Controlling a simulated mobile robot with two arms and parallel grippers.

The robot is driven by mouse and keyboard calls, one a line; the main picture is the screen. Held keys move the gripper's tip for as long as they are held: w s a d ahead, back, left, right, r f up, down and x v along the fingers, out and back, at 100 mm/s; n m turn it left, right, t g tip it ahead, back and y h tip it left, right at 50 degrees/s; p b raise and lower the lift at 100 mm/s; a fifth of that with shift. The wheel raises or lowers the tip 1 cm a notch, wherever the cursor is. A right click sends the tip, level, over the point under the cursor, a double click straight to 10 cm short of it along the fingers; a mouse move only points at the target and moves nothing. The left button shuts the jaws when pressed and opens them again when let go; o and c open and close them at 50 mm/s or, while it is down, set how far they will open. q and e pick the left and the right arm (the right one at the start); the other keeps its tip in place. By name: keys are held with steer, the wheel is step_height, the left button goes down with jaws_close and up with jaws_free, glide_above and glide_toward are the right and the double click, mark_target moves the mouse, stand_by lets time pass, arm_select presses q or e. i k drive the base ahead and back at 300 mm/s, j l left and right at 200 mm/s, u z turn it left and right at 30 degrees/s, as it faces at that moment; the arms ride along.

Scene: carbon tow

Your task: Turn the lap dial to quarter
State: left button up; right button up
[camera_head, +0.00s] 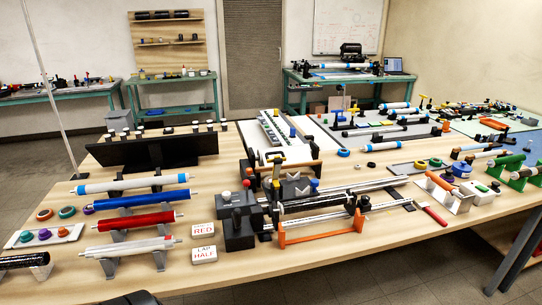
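A white card reading "LAP HALF" (204,254) lies at the front of the wooden table (330,272), below a card reading "RED" (202,229). Just right of the cards stands a dark machine block (238,234) with small knobs on and above it, one of them red (227,197). The lap dial is too small to single out, and I cannot read its setting. A rail with a dark rod (315,203) and an orange-handled frame (318,237) extends right from the block.
White, blue, red and pale rolls (138,221) lie on stands at the left. A tray of coloured rings (44,236) is beside them. A black panel (150,150) stands behind. A red-handled tool (433,214) lies at right.

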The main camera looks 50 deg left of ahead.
mark_target(226, 195)
steer(key=u, duration=1.5)
